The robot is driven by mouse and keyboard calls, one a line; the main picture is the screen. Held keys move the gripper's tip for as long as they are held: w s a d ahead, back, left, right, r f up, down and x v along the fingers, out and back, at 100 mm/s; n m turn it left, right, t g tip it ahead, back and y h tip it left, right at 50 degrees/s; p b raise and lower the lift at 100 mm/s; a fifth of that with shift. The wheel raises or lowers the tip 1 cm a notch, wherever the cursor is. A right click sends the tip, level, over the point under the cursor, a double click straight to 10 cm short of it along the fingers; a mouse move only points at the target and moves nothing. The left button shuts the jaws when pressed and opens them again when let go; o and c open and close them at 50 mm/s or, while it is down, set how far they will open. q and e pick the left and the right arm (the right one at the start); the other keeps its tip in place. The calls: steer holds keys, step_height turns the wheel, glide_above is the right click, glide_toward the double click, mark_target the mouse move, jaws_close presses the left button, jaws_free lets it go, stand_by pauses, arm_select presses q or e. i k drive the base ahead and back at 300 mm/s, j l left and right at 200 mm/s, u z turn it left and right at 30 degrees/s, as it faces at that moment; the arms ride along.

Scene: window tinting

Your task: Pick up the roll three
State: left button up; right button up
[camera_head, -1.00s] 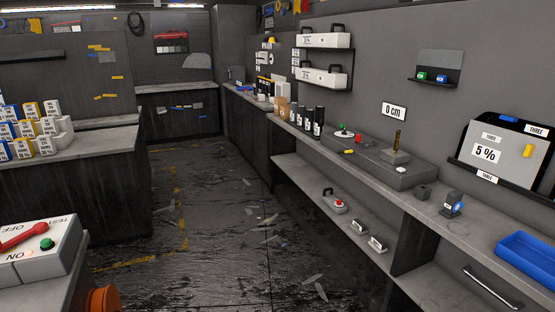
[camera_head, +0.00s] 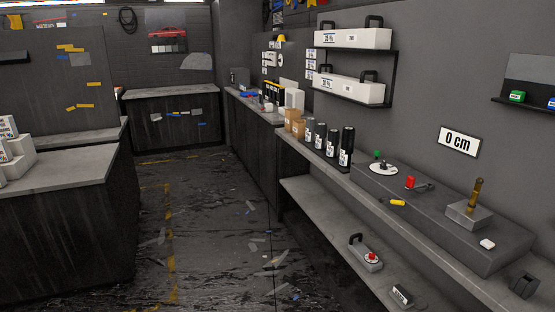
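I cannot pick out anything marked as roll three in the current view. Several dark upright cylinders (camera_head: 328,140) with white labels stand in a row on the right counter; their labels are too small to read. Two long white boxes with black handles sit on wall shelves, an upper box (camera_head: 352,39) and a lower box (camera_head: 348,88); I cannot tell whether they hold rolls. Neither of my grippers is in view.
The right counter holds a grey raised block (camera_head: 440,215) with small tools. A lower shelf (camera_head: 325,215) carries a red-knobbed device (camera_head: 367,254). A left bench (camera_head: 70,175) holds white boxes (camera_head: 14,150). The littered floor (camera_head: 210,230) between them is open.

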mark_target(333, 138)
steer(key=i+z, duration=0.2)
steer(key=i, duration=0.3)
steer(key=i+j+z, duration=0.15)
steer(key=i, duration=0.35)
steer(key=i+j+z, duration=0.2)
steer(key=i, duration=0.25)
steer(key=i+j+z, duration=0.2)
steer(key=z, duration=0.15)
steer(key=i+j+z, duration=0.7)
steer(key=k+l, duration=0.1)
